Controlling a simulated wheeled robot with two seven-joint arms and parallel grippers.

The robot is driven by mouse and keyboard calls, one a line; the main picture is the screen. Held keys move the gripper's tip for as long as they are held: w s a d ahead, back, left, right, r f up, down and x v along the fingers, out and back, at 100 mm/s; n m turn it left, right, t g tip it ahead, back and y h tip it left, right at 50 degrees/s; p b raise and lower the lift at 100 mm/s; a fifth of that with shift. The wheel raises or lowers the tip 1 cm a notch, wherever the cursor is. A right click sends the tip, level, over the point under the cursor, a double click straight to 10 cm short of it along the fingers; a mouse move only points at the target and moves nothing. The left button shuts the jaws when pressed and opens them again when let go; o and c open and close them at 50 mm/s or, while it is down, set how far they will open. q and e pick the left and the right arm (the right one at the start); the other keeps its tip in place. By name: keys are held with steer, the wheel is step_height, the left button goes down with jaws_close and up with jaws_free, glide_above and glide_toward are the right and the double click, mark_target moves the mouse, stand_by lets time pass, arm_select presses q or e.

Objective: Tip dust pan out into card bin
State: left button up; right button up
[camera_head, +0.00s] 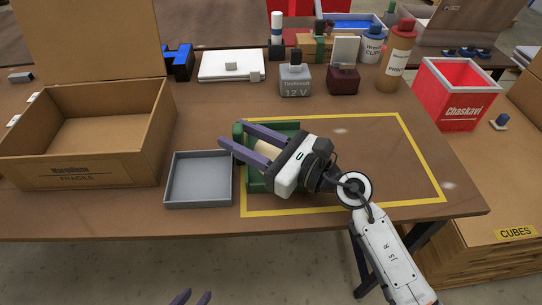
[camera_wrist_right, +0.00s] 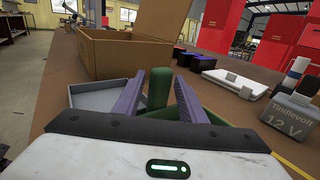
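A green pan (camera_head: 256,183), which appears to be the dust pan, rests on the table inside the yellow outline, partly hidden under my right gripper. Its upright green post (camera_wrist_right: 160,88) shows between the fingers in the wrist view. Something cream-coloured (camera_head: 267,149) shows between the fingers over the pan. My right gripper (camera_head: 230,131) is open, with its purple fingers either side of the post; contact cannot be told. My left gripper (camera_head: 191,297) is open and empty at the bottom edge, below the table front.
A shallow grey tray (camera_head: 200,204) sits between box and pan. A red bin (camera_head: 458,97) stands at the right. Behind are a 12 V block (camera_head: 295,82), a dark red block (camera_head: 343,82), bottles (camera_head: 396,60) and a white device (camera_head: 231,66). The outlined area's right side is clear.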

mark_target(241, 128)
jaws_close()
steer(key=shift+r+p, duration=0.5)
steer(key=shift+r, duration=0.05)
step_height(241, 128, up, 3)
steer(key=p, duration=0.3)
